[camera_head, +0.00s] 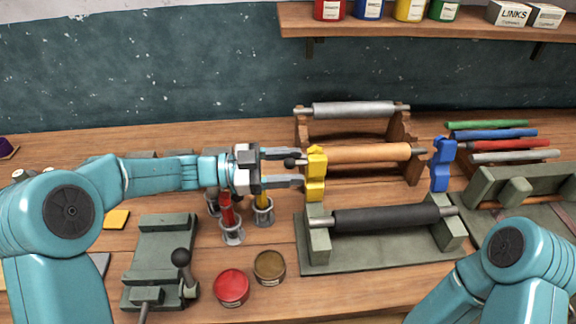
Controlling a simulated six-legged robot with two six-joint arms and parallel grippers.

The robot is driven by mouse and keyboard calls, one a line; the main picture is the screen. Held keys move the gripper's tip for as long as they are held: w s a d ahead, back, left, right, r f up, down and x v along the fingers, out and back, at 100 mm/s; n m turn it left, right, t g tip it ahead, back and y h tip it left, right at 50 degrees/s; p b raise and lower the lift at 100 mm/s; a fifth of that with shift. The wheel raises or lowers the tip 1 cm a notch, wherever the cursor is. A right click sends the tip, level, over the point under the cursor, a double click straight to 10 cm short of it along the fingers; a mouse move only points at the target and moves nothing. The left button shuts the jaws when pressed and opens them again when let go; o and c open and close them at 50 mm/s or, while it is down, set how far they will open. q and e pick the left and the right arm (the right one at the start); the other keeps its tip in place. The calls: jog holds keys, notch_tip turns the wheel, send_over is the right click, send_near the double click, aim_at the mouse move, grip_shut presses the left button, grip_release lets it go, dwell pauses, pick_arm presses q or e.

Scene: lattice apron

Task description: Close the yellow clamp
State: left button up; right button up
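The yellow clamp (316,178) stands upright at the left end of the roller stand, near the dark roller (385,217). A lever with a black ball knob (290,162) points left from its upper part. My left gripper (298,168) reaches in from the left with its fingers apart. The knob shows between the two fingers, closer to the upper one; I cannot tell whether they touch. The fingertips end just left of the yellow body. My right gripper is out of view; only part of my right arm shows at the lower right.
A blue clamp (441,165) stands at the stand's right end. Behind are an orange-brown roller (370,153) and a grey roller (355,109). Ink tools (228,218) stand below my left gripper. A red tin (231,288) and a brown tin (269,267) sit in front.

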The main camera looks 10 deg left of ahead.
pick_arm(q)
notch_tip(320, 180, up, 20)
jog(key=shift+p, duration=0.4)
dwell(0.3)
